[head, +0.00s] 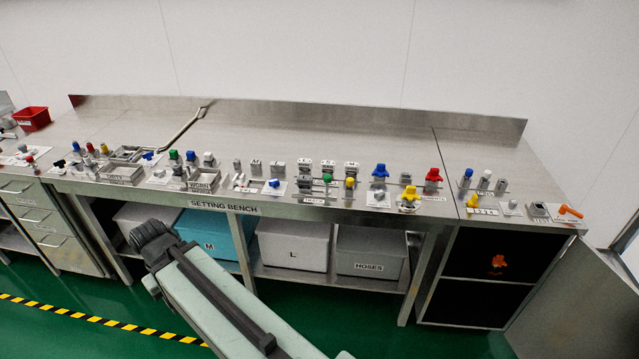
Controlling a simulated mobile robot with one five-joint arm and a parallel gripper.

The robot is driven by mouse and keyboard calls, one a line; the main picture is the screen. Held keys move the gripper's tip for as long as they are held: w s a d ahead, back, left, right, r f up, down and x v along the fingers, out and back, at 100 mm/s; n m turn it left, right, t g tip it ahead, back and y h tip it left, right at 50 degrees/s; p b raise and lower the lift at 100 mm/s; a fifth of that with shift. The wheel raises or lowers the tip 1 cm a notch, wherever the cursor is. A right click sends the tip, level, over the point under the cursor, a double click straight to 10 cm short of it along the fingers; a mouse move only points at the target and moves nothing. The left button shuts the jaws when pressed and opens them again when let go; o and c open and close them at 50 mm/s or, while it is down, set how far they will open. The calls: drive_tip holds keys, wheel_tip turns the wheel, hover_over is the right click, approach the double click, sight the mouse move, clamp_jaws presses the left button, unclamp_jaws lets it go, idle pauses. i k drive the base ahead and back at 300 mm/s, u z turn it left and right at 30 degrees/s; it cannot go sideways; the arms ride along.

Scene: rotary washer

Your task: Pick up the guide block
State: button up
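Several small blocks stand on the steel setting bench (230,150), and I cannot tell for sure which is the guide block. Plain grey blocks with unclear marks (277,167) stand near the middle. To their right is a row of grey blocks with white labelled tops (328,166). Blue (379,171), red (432,175) and yellow (409,195) pieces stand further right. My arm reaches up from the bottom edge and ends in a dark joint in front of the bench, apart from the blocks. My gripper does not show.
A cabinet door (560,310) stands open at right. A red bin (32,118) sits at far left. Yellow-black tape (100,321) crosses the green floor. The bench's back strip is mostly clear.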

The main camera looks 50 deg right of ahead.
sight(306, 182)
drive_tip(key=z, duration=0.2)
drive_tip(key=i, duration=1)
drive_tip(key=u, duration=0.1)
